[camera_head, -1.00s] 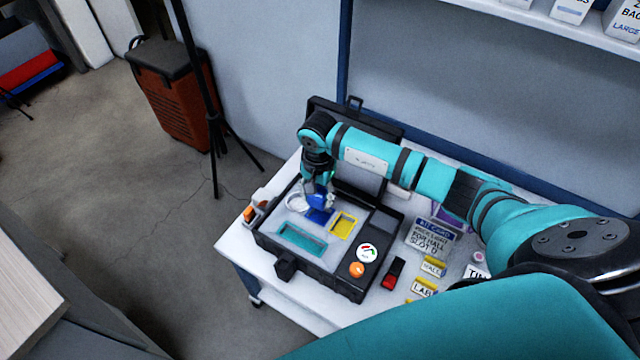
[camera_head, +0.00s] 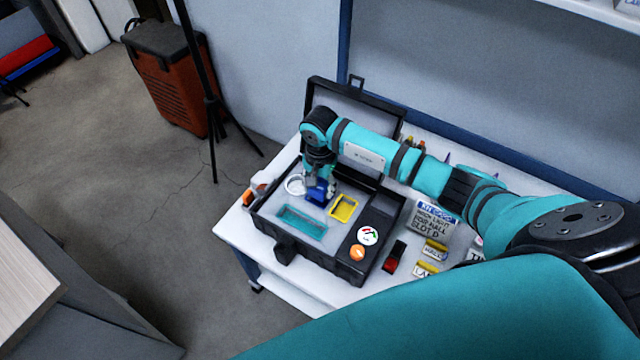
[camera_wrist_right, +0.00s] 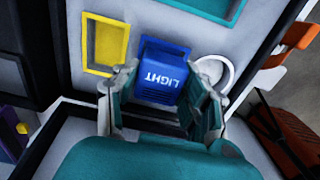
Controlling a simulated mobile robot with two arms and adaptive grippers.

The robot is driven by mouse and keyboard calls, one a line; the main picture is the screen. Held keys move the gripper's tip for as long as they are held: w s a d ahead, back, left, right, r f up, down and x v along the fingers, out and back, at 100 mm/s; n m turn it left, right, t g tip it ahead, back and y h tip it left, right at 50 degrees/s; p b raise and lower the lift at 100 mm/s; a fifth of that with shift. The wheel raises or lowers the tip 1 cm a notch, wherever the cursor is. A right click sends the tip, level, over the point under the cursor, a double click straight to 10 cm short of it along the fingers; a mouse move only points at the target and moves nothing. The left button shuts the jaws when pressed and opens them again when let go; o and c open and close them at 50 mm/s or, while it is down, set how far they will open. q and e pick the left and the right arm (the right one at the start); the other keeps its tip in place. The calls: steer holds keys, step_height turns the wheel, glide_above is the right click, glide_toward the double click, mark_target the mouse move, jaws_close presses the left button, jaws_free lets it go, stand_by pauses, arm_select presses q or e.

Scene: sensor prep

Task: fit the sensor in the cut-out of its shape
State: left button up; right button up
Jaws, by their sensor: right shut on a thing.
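The blue sensor (camera_head: 320,191), marked LIGHT, is held in my right gripper (camera_head: 318,180) over the foam of the open black case (camera_head: 318,268). The wrist view shows the sensor (camera_wrist_right: 160,78) between the two fingers of the right gripper (camera_wrist_right: 162,92). The sensor covers the place of the blue cut-out, and a blue edge shows around its far end. I cannot tell whether it is seated or just above. The yellow cut-out (camera_head: 343,208), teal cut-out (camera_head: 302,223) and white round cut-out (camera_head: 295,185) look empty. My left gripper is out of view.
The raised case lid (camera_head: 345,103) stands behind my right arm. A red and black switch (camera_head: 394,258), yellow-topped labelled items (camera_head: 435,250) and a card sign (camera_head: 433,218) stand right of the case. An orange item (camera_head: 253,193) is at its left.

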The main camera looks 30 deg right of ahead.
steer(key=shift+f+b, duration=1.25)
steer(key=shift+b, duration=0.9)
stand_by(3.9)
steer(key=o, duration=1.1)
steer(key=shift+o, duration=0.5)
steer(key=shift+o, duration=0.9)
steer(key=shift+r, duration=0.15)
steer(key=shift+r+p, duration=2.1)
steer(key=shift+r, duration=1.3)
